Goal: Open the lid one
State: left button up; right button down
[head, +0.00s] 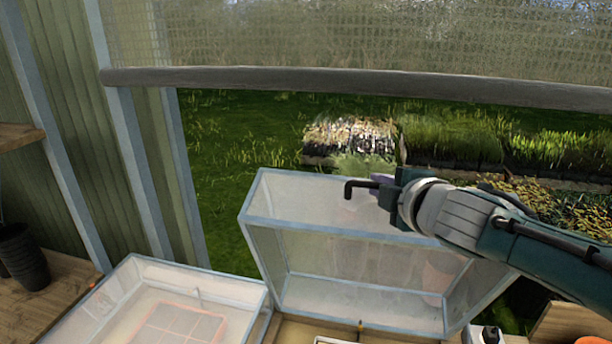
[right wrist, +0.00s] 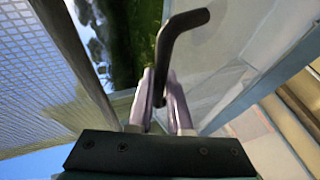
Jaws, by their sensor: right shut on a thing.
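A clear lid (head: 310,215) with a blue-grey frame stands raised and tilted over an open box (head: 292,333), whose pale inside shows at the bottom of the head view. My right gripper (head: 382,184) is at the lid's upper edge, its arm coming in from the right. Its pale purple fingers, seen in the right wrist view (right wrist: 161,85), are shut on a black bent rod (right wrist: 178,30). The rod also shows in the head view (head: 350,187), sticking out left of the fingers. I cannot tell whether it is fixed to the lid. My left gripper is not in view.
A second clear-topped box (head: 197,278) stands at the left with a grid inside. A dark pot (head: 22,257) stands on the wooden bench at far left. A grey rail (head: 300,80) crosses behind the lid, with plant trays beyond. A small white-and-black item (head: 484,335) is at bottom right.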

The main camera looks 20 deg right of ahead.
dwell(0.3)
jog(key=c, duration=0.8)
grip_release()
jog(key=shift+c, duration=0.2)
jog(key=shift+s, duration=0.1)
jog(key=shift+s, duration=0.2)
jog(key=p+v, duration=0.1)
jog(key=v, duration=0.8)
jog(key=shift+s, duration=0.2)
jog(key=shift+r, duration=0.1)
jog(key=shift+p, duration=0.3)
